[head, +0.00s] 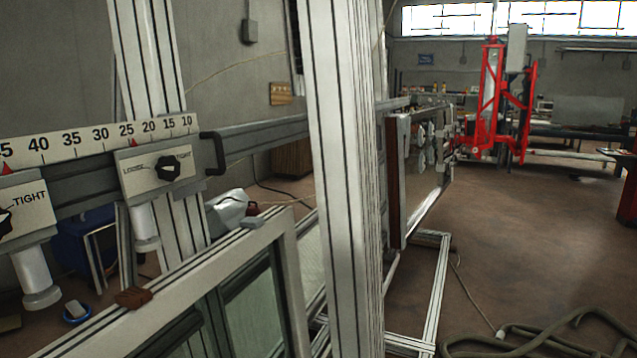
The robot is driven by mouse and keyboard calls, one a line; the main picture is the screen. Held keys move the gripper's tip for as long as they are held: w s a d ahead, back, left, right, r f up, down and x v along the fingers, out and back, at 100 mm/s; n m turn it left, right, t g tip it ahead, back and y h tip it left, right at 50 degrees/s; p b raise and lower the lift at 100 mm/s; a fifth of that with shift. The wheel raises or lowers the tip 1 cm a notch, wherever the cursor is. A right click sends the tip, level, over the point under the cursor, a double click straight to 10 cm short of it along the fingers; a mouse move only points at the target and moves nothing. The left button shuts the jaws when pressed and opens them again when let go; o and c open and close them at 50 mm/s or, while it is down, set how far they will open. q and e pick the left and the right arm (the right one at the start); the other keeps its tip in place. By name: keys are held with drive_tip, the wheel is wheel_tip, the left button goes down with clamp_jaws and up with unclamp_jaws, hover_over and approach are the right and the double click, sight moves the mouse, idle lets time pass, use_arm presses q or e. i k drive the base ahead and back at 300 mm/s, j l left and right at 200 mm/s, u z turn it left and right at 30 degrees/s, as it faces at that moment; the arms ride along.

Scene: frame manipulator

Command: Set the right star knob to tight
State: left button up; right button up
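The right star knob (168,168) is black and sits on a pale plate (134,184) on the rail, left of the picture's middle. The plate reads LOOSE left of the knob and TIGHT right of it. The knob's exact setting is too small to tell. Another black star knob (5,221) is cut off by the left edge, with TIGHT beside it. Neither of my grippers is in view, and nothing touches the right knob.
A number scale (85,143) runs above the knobs. A black handle (215,153) is at the right of the plate. A tall aluminium post (345,170) stands right of the rail. A framed window (225,270) is below. A hose (560,335) lies on the floor at right.

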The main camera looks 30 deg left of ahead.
sight(167, 169)
drive_tip(key=u, duration=1.65)
